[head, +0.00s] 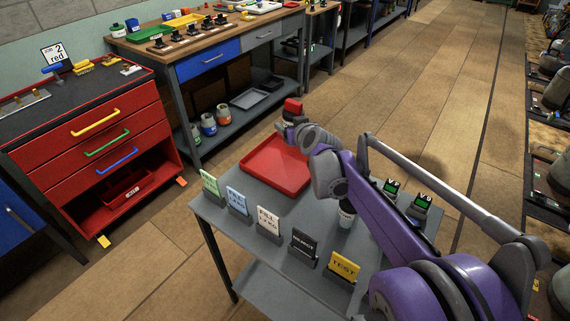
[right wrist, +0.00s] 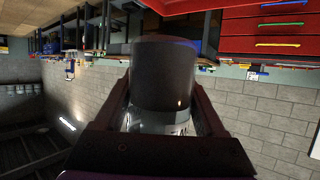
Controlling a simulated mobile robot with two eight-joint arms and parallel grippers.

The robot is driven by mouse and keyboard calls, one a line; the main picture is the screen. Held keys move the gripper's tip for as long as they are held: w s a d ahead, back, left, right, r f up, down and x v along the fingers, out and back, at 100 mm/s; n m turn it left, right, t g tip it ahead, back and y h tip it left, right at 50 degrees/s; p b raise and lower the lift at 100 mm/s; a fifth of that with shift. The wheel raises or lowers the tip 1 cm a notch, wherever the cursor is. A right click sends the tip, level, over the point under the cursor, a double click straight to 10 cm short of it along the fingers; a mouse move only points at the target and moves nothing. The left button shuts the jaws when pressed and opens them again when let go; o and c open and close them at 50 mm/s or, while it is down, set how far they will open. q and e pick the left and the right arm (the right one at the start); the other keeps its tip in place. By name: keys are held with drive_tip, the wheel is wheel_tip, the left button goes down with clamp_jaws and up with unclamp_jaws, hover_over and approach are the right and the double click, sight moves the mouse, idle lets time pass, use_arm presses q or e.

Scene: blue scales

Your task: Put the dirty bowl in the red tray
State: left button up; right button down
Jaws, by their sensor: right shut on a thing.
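The red tray (head: 268,178) lies empty, as far as I can see, on the grey table at the middle of the head view. My right gripper (head: 291,117) is above the tray's far right end, with the purple arm reaching in from the right. It is shut on a cylinder-shaped container (head: 293,105), which looks red in the head view. In the right wrist view the container (right wrist: 164,75) is dark with a pale grey end, held between both fingers. I cannot tell whether it is the dirty bowl. No other bowl is clearly seen. My left gripper is not in view.
Several label cards stand along the grey table's near left edge, including a yellow card (head: 343,266). A cup (head: 346,214) and two green displays (head: 392,187) are behind my arm. A red drawer cabinet (head: 98,128) and a workbench (head: 215,60) stand beyond open floor.

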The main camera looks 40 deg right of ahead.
drive_tip(key=shift+f, duration=0.6)
use_arm(q)
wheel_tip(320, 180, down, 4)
drive_tip(key=b, duration=0.3)
use_arm(e)
wheel_tip(320, 180, down, 10)
drive_tip(key=shift+r, duration=0.15)
unclamp_jaws()
drive_tip(key=shift+r, duration=0.1)
use_arm(q)
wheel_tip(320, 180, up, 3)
drive_tip(key=p, duration=0.3)
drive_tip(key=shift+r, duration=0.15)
use_arm(e)
drive_tip(key=v, duration=1.2)
